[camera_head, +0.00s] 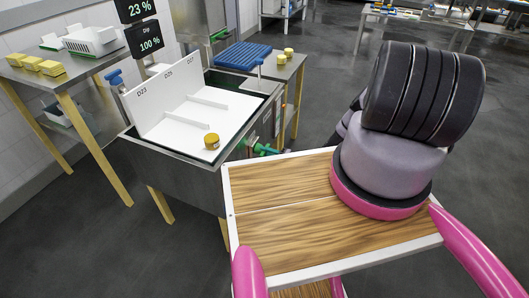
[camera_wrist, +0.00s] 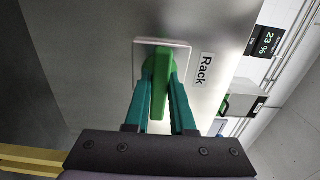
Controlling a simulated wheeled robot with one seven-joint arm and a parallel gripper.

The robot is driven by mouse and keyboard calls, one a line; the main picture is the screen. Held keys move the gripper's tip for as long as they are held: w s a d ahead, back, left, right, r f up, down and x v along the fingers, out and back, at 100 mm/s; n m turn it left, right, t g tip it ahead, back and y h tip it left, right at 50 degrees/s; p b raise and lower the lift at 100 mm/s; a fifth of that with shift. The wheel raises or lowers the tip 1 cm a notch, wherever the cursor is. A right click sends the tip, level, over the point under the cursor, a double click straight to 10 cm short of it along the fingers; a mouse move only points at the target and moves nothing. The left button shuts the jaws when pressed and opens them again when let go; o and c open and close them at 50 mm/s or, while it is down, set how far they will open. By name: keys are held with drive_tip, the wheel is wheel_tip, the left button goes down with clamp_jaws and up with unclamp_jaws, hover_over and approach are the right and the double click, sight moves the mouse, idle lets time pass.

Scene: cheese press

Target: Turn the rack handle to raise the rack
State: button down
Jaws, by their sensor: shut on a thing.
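The green rack handle (camera_wrist: 160,98) stands out from a pale square plate on a grey metal wall, beside a label reading "Rack", in the wrist view. The two teal fingers of my gripper (camera_wrist: 161,78) are shut on the handle, one on each side. In the head view, green parts (camera_head: 264,150) show at the right side of the metal tank (camera_head: 180,163), where handle and fingers cannot be told apart. The white rack (camera_head: 187,118) sits in the tank, with a slanted labelled panel and a small yellow round piece (camera_head: 211,142) on it.
Screens (camera_head: 143,37) read "23 %" and "Dip 100 %". A blue grid tray (camera_head: 242,55) and yellow pieces are on a table behind the tank. My wooden-topped base and arm fill the front right. A side table (camera_head: 62,65) stands left. Dark floor is open at the back right.

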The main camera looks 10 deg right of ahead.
drive_tip(key=shift+d+f, duration=0.1)
idle(0.3)
drive_tip(key=c, duration=0.8)
unclamp_jaws()
drive_tip(key=shift+o, duration=0.2)
drive_tip(key=v, duration=1.1)
